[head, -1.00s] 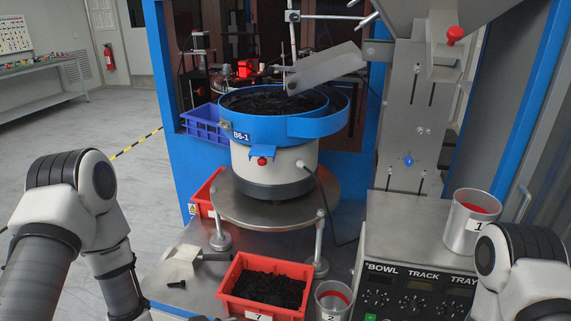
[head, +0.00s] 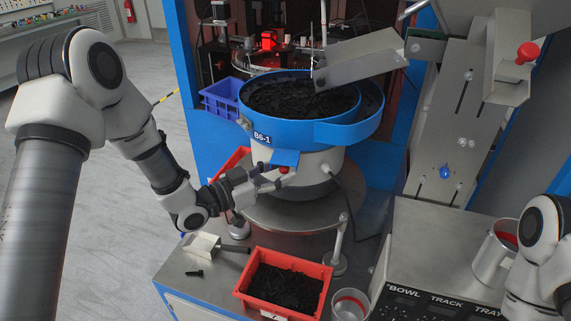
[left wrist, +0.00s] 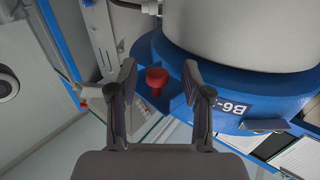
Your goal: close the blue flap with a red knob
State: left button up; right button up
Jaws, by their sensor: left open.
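The blue flap (head: 286,157) juts out from the front of the blue bowl rim, below the "B6-1" label. Its red knob (head: 284,169) hangs on the underside. My left gripper (head: 277,176) has come in from the left and is at the knob. In the left wrist view the red knob (left wrist: 157,78) lies between the two parted fingertips of my left gripper (left wrist: 160,76), with gaps on both sides. The blue flap (left wrist: 172,102) shows beside the knob there. My right gripper is out of view.
The blue bowl (head: 347,130) of black parts stands on a round metal table (head: 300,215). A metal chute (head: 360,62) hangs above it. A red bin (head: 325,285) of black parts and a metal cup (head: 350,303) stand in front. A blue crate (head: 220,98) is behind left.

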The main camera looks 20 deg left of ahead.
pick_arm(q)
jog(key=shift+w+d+r, duration=0.1)
jog(key=shift+w+d, duration=0.4)
jog(key=shift+d+r, duration=0.1)
jog(key=shift+d, duration=0.1)
jog(key=shift+a, duration=0.1)
jog(key=shift+c, duration=0.7)
grip_shut()
